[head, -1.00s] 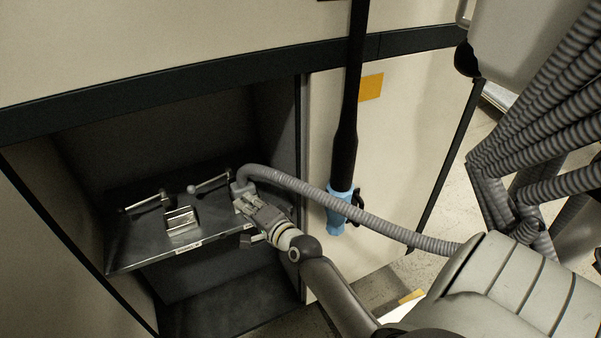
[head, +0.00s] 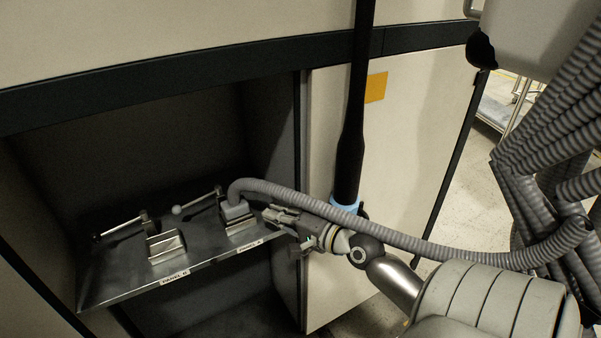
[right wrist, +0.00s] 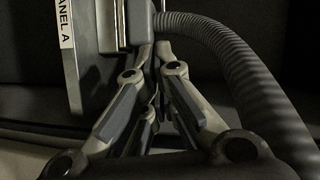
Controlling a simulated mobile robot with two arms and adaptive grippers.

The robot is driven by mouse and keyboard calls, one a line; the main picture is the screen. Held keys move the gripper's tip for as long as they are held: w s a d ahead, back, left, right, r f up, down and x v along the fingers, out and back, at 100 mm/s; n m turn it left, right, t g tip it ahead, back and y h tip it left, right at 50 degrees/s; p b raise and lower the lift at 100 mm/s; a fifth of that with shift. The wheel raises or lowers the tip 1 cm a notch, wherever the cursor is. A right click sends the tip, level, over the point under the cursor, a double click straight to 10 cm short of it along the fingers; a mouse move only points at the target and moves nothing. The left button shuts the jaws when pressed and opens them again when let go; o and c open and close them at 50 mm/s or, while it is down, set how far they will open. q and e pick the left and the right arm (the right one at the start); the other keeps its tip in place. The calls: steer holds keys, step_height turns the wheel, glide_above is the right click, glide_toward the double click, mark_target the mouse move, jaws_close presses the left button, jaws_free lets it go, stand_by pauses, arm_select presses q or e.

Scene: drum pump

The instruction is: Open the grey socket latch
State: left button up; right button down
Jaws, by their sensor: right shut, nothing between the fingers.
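The lever with the grey ball knob (head: 177,210) is the grey latch. It reaches left from its pivot beside the right socket on the tilted metal panel (head: 205,262). The grey plug (head: 235,210) with a ribbed hose sits at that right socket. My right gripper (head: 268,217) is shut and empty at the panel's right edge, right of the plug and away from the ball knob. In the right wrist view its shut fingertips (right wrist: 154,52) are close to the plug's underside; contact cannot be told. The left gripper is not in view.
The ribbed hose (head: 330,210) runs above my right gripper. An open silver socket (head: 166,246) and a black-tipped lever (head: 118,229) are at the panel's left. Dark recess walls surround the panel. A black pipe (head: 354,110) with a light blue part hangs right of it.

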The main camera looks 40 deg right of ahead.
steer(key=s+b, duration=0.1)
steer(key=s, duration=0.6)
steer(key=shift+d+r+b, duration=0.3)
steer(key=shift+d+r, duration=0.1)
steer(key=shift+r, duration=0.05)
